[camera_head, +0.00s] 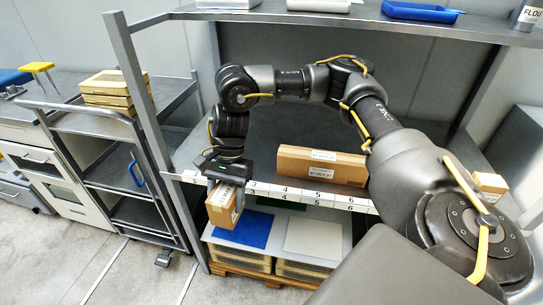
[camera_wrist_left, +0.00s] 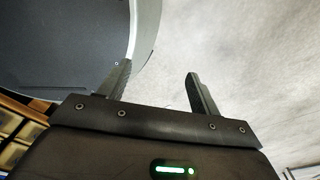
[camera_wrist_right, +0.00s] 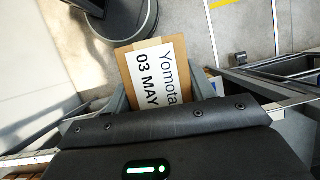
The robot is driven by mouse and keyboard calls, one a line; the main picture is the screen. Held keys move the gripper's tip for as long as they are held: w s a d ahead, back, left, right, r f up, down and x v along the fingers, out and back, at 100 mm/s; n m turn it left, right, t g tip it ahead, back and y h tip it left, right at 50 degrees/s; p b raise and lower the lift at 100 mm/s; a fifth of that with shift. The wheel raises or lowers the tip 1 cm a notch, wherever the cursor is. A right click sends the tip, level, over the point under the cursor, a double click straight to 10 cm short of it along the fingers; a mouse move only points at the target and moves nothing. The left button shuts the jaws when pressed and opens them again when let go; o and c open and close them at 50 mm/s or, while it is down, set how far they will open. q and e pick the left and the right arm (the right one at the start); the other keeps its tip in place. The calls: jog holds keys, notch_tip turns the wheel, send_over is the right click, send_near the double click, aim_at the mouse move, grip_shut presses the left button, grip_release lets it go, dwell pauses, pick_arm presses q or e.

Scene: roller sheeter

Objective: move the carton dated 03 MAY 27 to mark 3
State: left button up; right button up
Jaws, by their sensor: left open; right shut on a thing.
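A small brown carton (camera_head: 221,206) hangs in my right gripper (camera_head: 224,182), in front of the shelf's front edge and somewhat left of mark 3 (camera_head: 252,187). In the right wrist view the carton's white label (camera_wrist_right: 158,80) reads "Yomota" and "03 MAY"; the rest of the date is hidden by the gripper body. The right fingers (camera_wrist_right: 157,92) are shut on the carton's sides. My left gripper (camera_wrist_left: 160,88) shows only in the left wrist view, open and empty over the floor.
A long brown carton (camera_head: 322,167) with white labels lies on the shelf (camera_head: 265,135), behind the numbered edge strip (camera_head: 317,197). Another small carton (camera_head: 490,183) stands far right. Crates with a blue sheet (camera_head: 242,229) sit below. A cart (camera_head: 105,150) stands left. The shelf behind mark 3 looks clear.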

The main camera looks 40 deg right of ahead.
pick_arm(q)
jog(key=shift+o, duration=1.1)
jog(key=shift+s+f+b, duration=0.25)
jog(key=shift+f+b, duration=0.05)
pick_arm(e)
jog(key=w+d+r+m+t, duration=0.3)
jog(key=d+m, duration=0.2)
jog(key=m, duration=0.3)
jog(key=w+d+r+m+t, duration=0.3)
jog(key=d+m, duration=0.3)
jog(key=m, duration=0.2)
pick_arm(q)
jog(key=shift+w+f+b, duration=0.3)
jog(key=shift+f+b, duration=0.55)
pick_arm(e)
jog(key=w+d+f+m+h, duration=0.1)
jog(key=w+d+f, duration=0.6)
jog(key=d+f, duration=0.2)
jog(key=d, duration=0.2)
jog(key=shift+w+d, duration=0.3)
jog(key=shift+w, duration=0.1)
notch_tip(320, 180, down, 3)
jog(key=shift+w+d+p, duration=0.1)
jog(key=shift+d+p, duration=0.05)
jog(key=shift+p, duration=0.4)
jog(key=shift+f, duration=0.3)
pick_arm(q)
jog(key=shift+r, duration=0.55)
